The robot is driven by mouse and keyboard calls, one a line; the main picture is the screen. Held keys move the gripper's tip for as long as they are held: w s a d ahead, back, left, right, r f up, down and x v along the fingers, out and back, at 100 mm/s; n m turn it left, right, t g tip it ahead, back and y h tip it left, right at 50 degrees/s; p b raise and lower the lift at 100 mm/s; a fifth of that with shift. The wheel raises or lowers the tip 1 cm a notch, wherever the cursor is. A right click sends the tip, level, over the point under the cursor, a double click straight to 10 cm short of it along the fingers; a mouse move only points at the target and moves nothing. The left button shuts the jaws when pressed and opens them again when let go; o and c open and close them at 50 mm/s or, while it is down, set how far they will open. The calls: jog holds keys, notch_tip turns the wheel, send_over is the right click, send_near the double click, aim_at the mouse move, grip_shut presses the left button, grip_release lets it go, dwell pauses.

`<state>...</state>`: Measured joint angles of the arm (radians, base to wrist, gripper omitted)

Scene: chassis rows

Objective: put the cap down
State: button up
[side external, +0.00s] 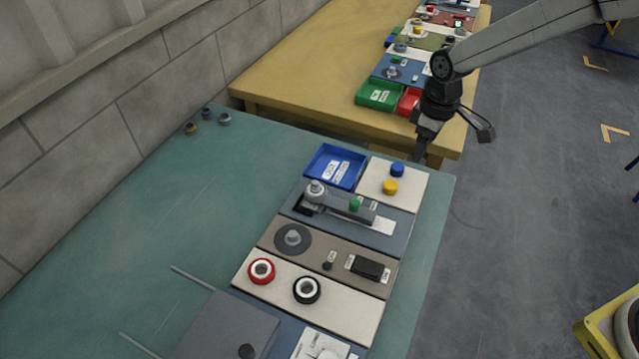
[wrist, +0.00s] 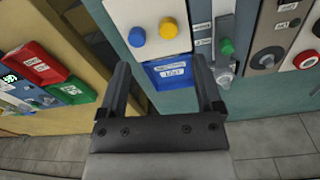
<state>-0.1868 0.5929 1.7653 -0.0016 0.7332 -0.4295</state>
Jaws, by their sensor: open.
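A blue cap (side external: 397,169) and a yellow cap (side external: 390,187) sit on the white panel (side external: 413,193) at the far right of the teal table. In the wrist view the blue cap (wrist: 137,37) and yellow cap (wrist: 168,27) show beyond my fingertips. Which one is the task's cap I cannot tell. My gripper (side external: 420,153) is in the air near the table's far edge, behind the white panel in the picture. In the wrist view my gripper (wrist: 160,78) has its two fingers apart with nothing held between them.
A blue tray (side external: 311,165) with labels stands left of the white panel. Nearer are a lever panel with a green knob (side external: 355,204), a disc panel and red and black rings. A yellow table (side external: 290,60) with green and red trays stands behind. The teal table's left side is mostly clear.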

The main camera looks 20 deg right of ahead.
jog(key=s+d+r+m+t, duration=0.1)
jog(key=s+d+m, duration=0.2)
jog(key=s, duration=0.6)
jog(key=s+d+r+m+t, duration=0.1)
jog(key=s+d+m, duration=0.3)
jog(key=s, duration=0.5)
jog(key=shift+s+d+r, duration=0.15)
jog(key=shift+d+r, duration=0.15)
jog(key=shift+d, duration=0.6)
